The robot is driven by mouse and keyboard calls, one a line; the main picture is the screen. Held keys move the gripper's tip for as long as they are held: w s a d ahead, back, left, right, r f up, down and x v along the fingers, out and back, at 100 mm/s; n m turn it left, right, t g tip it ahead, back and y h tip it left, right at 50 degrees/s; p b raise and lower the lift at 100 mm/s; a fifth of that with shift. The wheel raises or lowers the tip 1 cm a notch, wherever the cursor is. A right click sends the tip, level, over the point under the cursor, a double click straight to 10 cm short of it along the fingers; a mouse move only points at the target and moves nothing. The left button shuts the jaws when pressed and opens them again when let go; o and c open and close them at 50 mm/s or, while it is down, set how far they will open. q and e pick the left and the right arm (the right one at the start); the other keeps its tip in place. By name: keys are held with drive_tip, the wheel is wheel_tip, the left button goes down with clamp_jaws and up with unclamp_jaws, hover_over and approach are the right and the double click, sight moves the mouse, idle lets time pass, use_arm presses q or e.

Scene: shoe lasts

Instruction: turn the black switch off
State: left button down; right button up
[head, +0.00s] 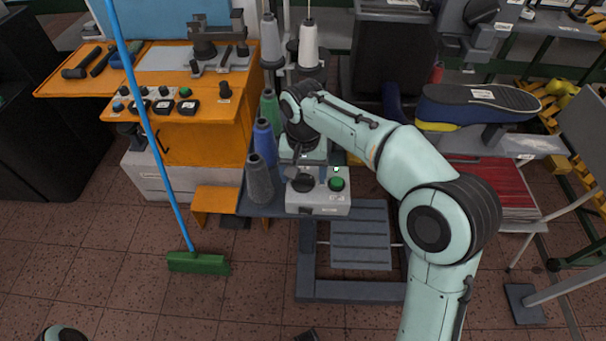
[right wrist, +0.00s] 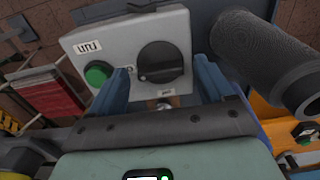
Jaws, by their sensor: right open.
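A light grey control box (head: 318,203) stands on a small table at the centre of the head view. It has a black rotary switch (head: 302,183) and a green button (head: 337,184). In the right wrist view the black switch (right wrist: 160,62) is round with a raised grip bar, beside the green button (right wrist: 98,73). My right gripper (right wrist: 161,68) is open and empty, its blue fingers on either side of the switch in that view. I cannot tell if they touch it. My left gripper is out of view.
Grey, blue and green thread cones (head: 259,180) stand close left of the box; a grey cone (right wrist: 260,60) is beside the right finger. An orange workbench (head: 225,120) with several buttons is at left. A green broom (head: 198,262) stands on open tiled floor.

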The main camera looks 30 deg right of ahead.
drive_tip(key=shift+f, duration=0.2)
drive_tip(key=shift+c, duration=0.3)
drive_tip(key=c, duration=1)
